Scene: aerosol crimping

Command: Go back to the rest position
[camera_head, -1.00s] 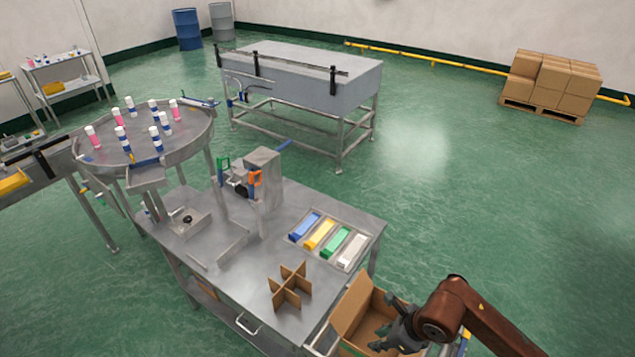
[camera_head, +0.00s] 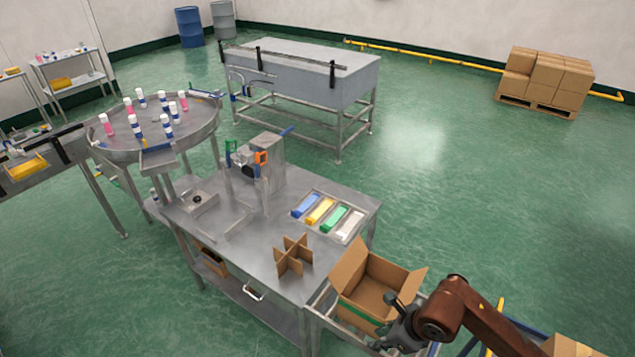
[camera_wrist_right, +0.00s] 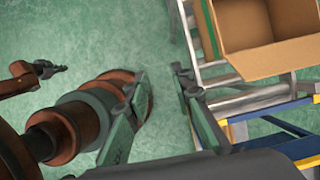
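My right gripper (camera_head: 388,338) shows at the lower right of the head view, beside the near right side of an open cardboard box (camera_head: 362,318). In the right wrist view its two fingers (camera_wrist_right: 162,76) stand apart with only green floor between them, so it is open and empty. The box also shows there (camera_wrist_right: 280,58), to the right of the fingers and apart from them. My left gripper does not show in the head view. A small dark gripper on a brown arm, seemingly my left one (camera_wrist_right: 48,68), shows at the left of the wrist view; its finger opening is unclear.
The steel workbench (camera_head: 240,268) carries a crimping device (camera_head: 264,160), a cardboard divider (camera_head: 293,256) and coloured blocks in a tray. A round table (camera_head: 105,150) holds several bottles. The box sits on a metal-framed stand (camera_head: 318,312). Green floor (camera_head: 500,220) is open to the right.

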